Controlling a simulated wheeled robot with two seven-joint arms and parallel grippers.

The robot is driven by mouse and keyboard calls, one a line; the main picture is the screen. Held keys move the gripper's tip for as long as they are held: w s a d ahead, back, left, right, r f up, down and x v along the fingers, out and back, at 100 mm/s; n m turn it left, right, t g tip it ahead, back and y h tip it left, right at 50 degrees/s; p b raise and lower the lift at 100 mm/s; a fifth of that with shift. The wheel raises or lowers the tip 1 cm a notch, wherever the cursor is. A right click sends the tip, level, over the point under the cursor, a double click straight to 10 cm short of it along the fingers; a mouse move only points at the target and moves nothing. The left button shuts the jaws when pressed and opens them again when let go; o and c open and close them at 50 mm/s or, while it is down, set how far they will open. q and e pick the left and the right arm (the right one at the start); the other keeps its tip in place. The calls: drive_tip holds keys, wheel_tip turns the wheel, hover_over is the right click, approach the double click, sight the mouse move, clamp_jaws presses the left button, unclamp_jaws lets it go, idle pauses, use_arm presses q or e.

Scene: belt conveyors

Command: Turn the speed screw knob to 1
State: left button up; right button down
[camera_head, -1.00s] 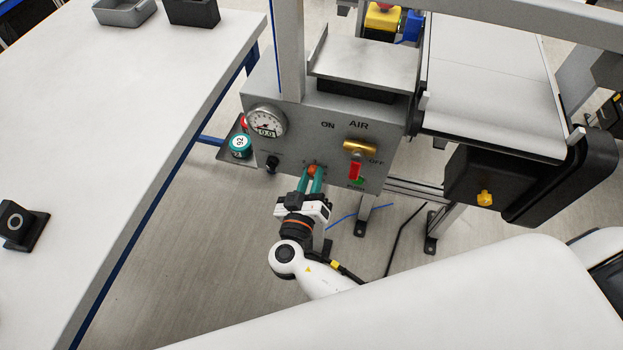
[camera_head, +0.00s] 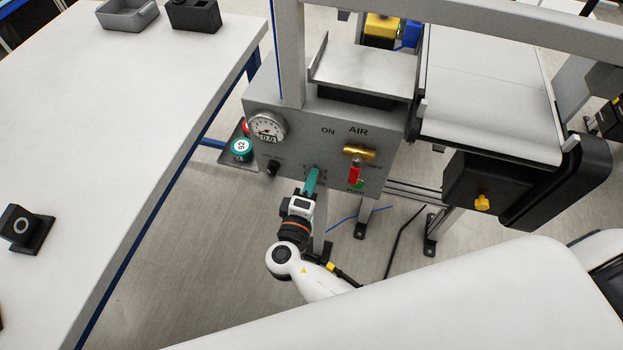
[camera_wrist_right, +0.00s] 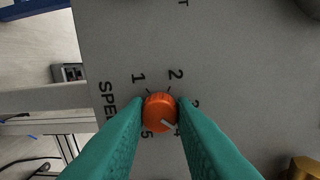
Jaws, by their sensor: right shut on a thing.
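The speed screw knob (camera_wrist_right: 159,106) is a round orange knob on the grey panel (camera_wrist_right: 230,60), seen in the right wrist view. The numbers 1 to 5 stand around it, beside the word SPEED. Its white mark points to the lower right, toward the 4; the 1 is at its upper left. My right gripper (camera_wrist_right: 160,111) is shut on the knob, with one teal finger on each side. In the head view my right gripper (camera_head: 314,172) is at the front of the grey box, and its fingers hide the knob. My left gripper is not in view.
The box front also carries a pressure gauge (camera_head: 267,128), a black knob (camera_head: 273,168), a brass valve (camera_head: 359,151) and a red-handled part (camera_head: 354,174). A white table (camera_head: 120,120) stands at left and a conveyor belt (camera_head: 490,90) at right.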

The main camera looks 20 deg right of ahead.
drive_tip(key=shift+s+f+n+h+p, duration=0.15)
drive_tip(key=shift+n+p, duration=3.2)
drive_tip(key=shift+n, duration=4.5)
drive_tip(key=shift+w+f+n+h+p, duration=0.1)
drive_tip(key=shift+n+h+p, duration=0.15)
drive_tip(key=shift+n+p, duration=5.35)
drive_tip(key=n+b, duration=0.4)
drive_tip(key=n, duration=0.1)
drive_tip(key=shift+s+b, duration=0.1)
drive_tip(key=shift+b, duration=0.2)
drive_tip(key=c, duration=1.5)
unclamp_jaws()
